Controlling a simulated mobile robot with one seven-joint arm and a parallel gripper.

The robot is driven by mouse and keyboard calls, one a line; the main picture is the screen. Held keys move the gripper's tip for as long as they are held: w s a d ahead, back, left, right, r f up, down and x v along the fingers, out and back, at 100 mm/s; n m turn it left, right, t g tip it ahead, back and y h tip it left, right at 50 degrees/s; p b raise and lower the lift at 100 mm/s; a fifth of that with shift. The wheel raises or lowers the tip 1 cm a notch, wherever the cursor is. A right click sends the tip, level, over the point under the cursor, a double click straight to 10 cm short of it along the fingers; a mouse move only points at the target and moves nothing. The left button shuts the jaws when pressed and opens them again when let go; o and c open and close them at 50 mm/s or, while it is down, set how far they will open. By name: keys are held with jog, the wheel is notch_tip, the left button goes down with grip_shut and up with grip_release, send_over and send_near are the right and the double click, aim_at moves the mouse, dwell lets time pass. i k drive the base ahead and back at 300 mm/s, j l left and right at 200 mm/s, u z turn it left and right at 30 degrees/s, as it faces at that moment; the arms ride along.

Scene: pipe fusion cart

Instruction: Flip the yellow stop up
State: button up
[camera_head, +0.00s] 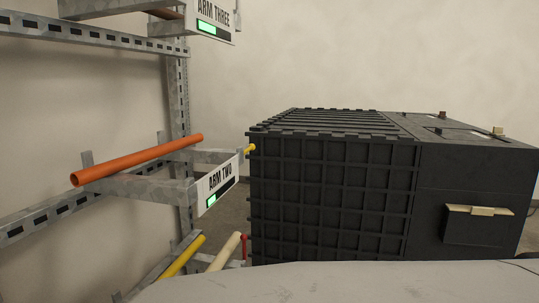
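A small yellow piece (249,149) sticks out at the upper left edge of the black ribbed box, just right of the ARM TWO sign. It looks like the yellow stop, but it is small and I cannot tell whether it is up or down. My gripper is not in view.
A black ribbed cart box (330,195) fills the centre and right. At left, a metal rack holds an orange pipe (137,160) by the ARM TWO sign (217,184); a yellow pipe (183,257) and a cream pipe (224,252) lie lower. A pale surface crosses the bottom.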

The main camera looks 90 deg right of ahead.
aim_at(252, 147)
jog(key=k+z, duration=0.1)
jog(key=z, duration=0.25)
jog(key=k+l+z, duration=0.1)
jog(key=z, duration=0.3)
jog(key=l+z, duration=0.15)
jog(key=z, duration=0.2)
jog(key=k, duration=0.05)
